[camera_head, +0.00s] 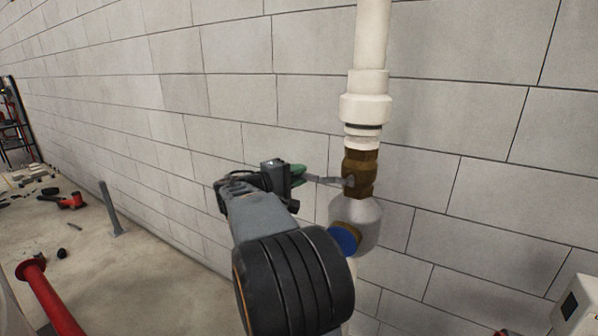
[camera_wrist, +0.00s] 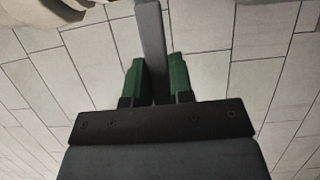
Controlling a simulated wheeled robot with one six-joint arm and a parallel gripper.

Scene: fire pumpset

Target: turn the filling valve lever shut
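The filling valve is a brass body (camera_head: 360,174) on a vertical white pipe in front of the wall. Its grey lever (camera_head: 326,181) sticks out to the left, roughly across the pipe, toward my gripper. My gripper (camera_head: 297,174) is left of the valve, with a green finger showing. In the wrist view the lever (camera_wrist: 151,35) runs down between the two green fingers of my gripper (camera_wrist: 158,78). The fingers lie close against both sides of the lever, with little or no gap. The lever's outer end is hidden by my gripper.
The white pipe (camera_head: 371,40) rises above the valve. A clear bulb-shaped fitting (camera_head: 368,222) with a blue cap (camera_head: 344,240) is just below it. A block wall (camera_head: 480,120) stands close behind. A red pipe (camera_head: 48,300) and loose items are on the floor at left.

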